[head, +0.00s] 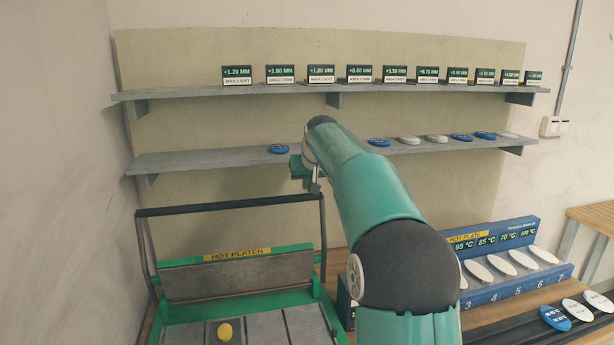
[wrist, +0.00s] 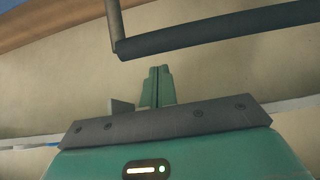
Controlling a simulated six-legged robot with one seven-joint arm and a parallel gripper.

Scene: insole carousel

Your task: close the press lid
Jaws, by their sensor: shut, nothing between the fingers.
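The press (head: 290,252) stands at the lower left with a green frame. Its lid, labelled HOT PLATEN (head: 236,278), is raised and tilted back, so the press is open. A black handle bar (head: 230,205) on grey side arms runs across above the lid. My gripper (head: 314,184) is just above the right end of the handle bar, partly hidden by my arm. In the wrist view my gripper (wrist: 157,72) is shut and empty, and the handle bar (wrist: 225,29) lies beyond its fingertips with a visible gap.
Two wall shelves (head: 190,163) stand behind, with small display signs on the upper one and blue and white discs on the lower. A blue hot plate rack (head: 505,285) with white insoles is at the right. A wooden table (head: 592,214) stands at the far right.

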